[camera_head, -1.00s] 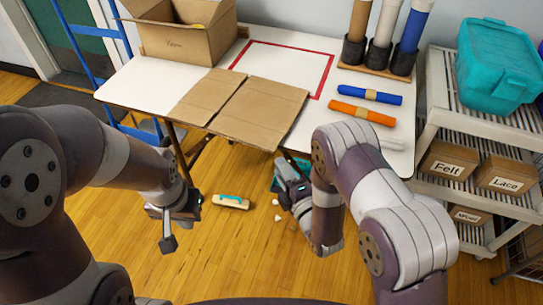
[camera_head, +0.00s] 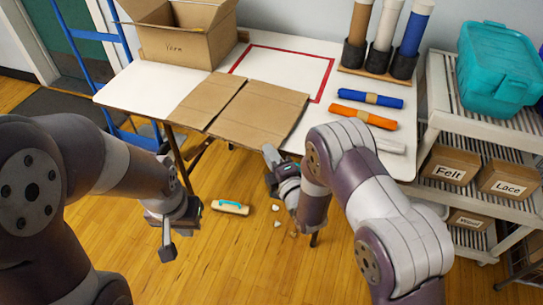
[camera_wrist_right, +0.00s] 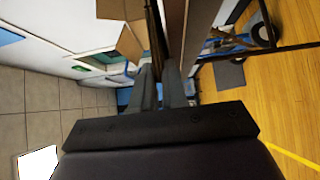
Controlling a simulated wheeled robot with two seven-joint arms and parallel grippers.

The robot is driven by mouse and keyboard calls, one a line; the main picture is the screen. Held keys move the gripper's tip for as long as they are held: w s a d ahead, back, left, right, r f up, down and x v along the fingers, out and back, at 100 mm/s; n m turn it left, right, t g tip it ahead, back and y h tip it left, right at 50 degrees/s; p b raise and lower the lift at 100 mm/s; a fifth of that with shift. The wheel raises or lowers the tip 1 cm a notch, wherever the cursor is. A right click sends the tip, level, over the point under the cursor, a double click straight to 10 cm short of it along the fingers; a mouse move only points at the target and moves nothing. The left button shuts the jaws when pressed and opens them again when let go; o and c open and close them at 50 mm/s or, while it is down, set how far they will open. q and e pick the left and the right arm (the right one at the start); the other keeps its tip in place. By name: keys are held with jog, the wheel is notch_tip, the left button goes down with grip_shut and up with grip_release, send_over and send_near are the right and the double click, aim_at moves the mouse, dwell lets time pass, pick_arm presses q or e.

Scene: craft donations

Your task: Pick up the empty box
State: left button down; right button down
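An open cardboard box marked "Yarn" (camera_head: 188,48) stands upright at the back left of the white table, flaps spread; its floor is hidden from me. A flat brown cardboard sheet (camera_head: 255,112) with a fold line lies at the table's front edge and overhangs it. My right gripper (camera_head: 270,165) is at that overhanging edge; in the right wrist view its fingers (camera_wrist_right: 160,85) look parted, with a thin brown edge just ahead of or between them. I cannot tell whether they touch it. My left gripper (camera_head: 184,228) hangs empty in front of the table, fingers apart, away from the box.
The white table (camera_head: 135,85) has a red-outlined area, blue (camera_head: 370,98) and orange (camera_head: 362,117) rolls, and upright tubes (camera_head: 385,35) at the back. A shelf (camera_head: 445,115) with labelled boxes and a teal bin stands right. A blue hand truck (camera_head: 90,35) stands left. A brush-like object (camera_head: 230,207) lies on the floor.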

jog(key=s+d+r+p, duration=0.6)
jog(key=s+r+p, duration=0.1)
jog(key=s, duration=0.5)
jog(key=shift+s+d+r, duration=0.2)
jog(key=shift+s+r, duration=0.05)
jog(key=shift+r, duration=0.05)
